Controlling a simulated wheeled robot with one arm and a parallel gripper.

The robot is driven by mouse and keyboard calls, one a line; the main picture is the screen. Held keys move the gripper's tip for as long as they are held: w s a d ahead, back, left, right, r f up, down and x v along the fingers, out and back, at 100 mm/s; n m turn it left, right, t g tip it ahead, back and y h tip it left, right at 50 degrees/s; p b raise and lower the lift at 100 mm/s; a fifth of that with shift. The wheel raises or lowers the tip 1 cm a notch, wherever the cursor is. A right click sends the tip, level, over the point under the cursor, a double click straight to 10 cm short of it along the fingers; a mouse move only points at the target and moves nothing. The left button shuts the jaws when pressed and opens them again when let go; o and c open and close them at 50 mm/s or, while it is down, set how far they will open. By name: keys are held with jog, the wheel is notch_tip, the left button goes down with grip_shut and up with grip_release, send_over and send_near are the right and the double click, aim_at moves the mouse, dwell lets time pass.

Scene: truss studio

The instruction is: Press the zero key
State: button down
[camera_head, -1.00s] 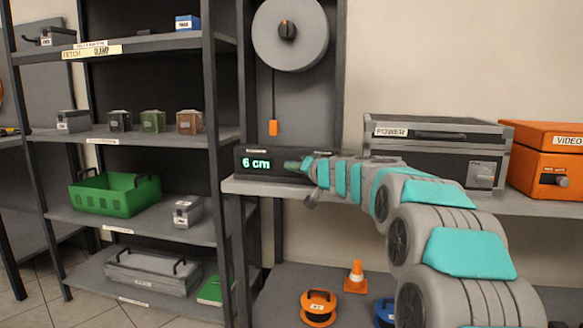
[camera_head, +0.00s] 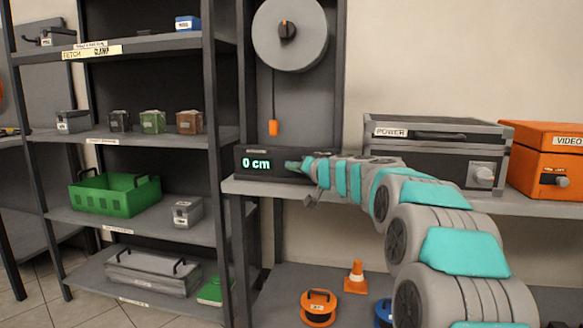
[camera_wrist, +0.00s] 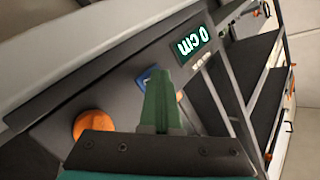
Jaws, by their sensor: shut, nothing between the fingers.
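A dark readout box (camera_head: 241,166) stands at the left end of the grey shelf, its green display (camera_head: 257,163) reading "0 cm". In the wrist view the same display (camera_wrist: 193,44) shows upside down. A blue key (camera_wrist: 146,78) on the box's face is partly hidden by my fingers; its marking cannot be read. My gripper (camera_head: 291,166) is shut and empty, its tip at the box's front. In the wrist view my gripper's green fingers (camera_wrist: 159,82) overlap the blue key; I cannot tell whether they touch it. An orange knob (camera_wrist: 93,124) sits beside it.
A grey POWER case (camera_head: 432,150) and an orange VIDEO case (camera_head: 548,140) stand on the same shelf, to the right. A round grey disc (camera_head: 290,50) with a hanging orange pull (camera_head: 273,128) is above the box. A loaded rack (camera_head: 125,146) stands left.

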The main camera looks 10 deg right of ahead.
jog(key=shift+s, duration=0.15)
jog(key=shift+s+a+b, duration=0.3)
jog(key=shift+s+b, duration=0.35)
jog(key=shift+b, duration=0.1)
jog(key=shift+s+a+b, duration=0.3)
jog(key=shift+s+b, duration=0.25)
jog(key=shift+s, duration=0.25)
jog(key=shift+s+a+b, duration=0.25)
jog(key=shift+s+b, duration=0.25)
jog(key=shift+s, duration=0.25)
jog(key=shift+s+a+b, duration=0.3)
jog(key=shift+s+b, duration=0.25)
jog(key=shift+s, duration=0.25)
